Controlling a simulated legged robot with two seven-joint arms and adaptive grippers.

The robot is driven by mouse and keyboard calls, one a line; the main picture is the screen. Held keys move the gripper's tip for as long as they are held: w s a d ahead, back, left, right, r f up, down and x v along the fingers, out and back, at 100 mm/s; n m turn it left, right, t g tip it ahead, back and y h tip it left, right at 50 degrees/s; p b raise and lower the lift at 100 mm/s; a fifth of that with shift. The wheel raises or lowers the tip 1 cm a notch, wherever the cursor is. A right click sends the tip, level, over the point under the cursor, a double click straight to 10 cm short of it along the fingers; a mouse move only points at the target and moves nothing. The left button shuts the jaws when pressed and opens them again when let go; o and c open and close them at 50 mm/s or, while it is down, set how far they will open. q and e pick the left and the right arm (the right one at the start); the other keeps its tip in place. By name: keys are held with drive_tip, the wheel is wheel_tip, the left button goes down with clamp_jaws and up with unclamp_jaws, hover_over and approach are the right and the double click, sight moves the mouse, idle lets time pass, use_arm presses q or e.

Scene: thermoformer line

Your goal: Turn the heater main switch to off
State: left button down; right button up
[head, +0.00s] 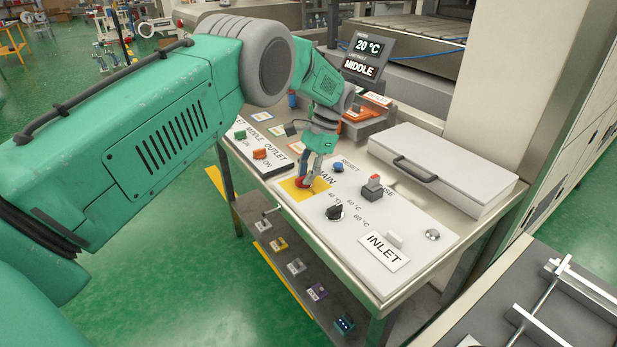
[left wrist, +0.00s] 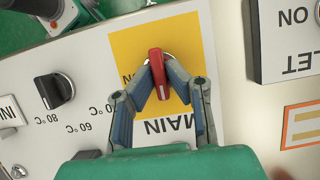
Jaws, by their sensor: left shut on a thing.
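The heater main switch is a red rotary handle (left wrist: 164,70) on a yellow plate (left wrist: 127,45) marked MAIN. In the left wrist view its red handle stands nearly upright, tilted a little. In the head view the red handle (head: 301,182) shows at the front left of the white control panel (head: 415,222). My left gripper (head: 307,177) reaches down to it. In the left wrist view the fingers of my left gripper (left wrist: 160,82) are closed on both sides of the red handle. The switch's on and off marks are not readable. My right gripper is not in view.
A white lidded box (head: 450,165) stands behind. A display (head: 367,52) reads 20 °C and MIDDLE. Small labelled units lie on the lower shelf.

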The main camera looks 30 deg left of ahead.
use_arm(q)
drive_tip(key=shift+s+a+f+n, duration=0.1)
drive_tip(key=shift+a+n, duration=0.05)
drive_tip(key=shift+n, duration=0.15)
drive_tip(key=c, duration=1.6)
unclamp_jaws()
drive_tip(key=shift+a, duration=0.1)
drive_tip(key=v, duration=0.6)
drive_tip(key=shift+w+r, duration=0.4)
drive_tip(key=shift+r, duration=0.2)
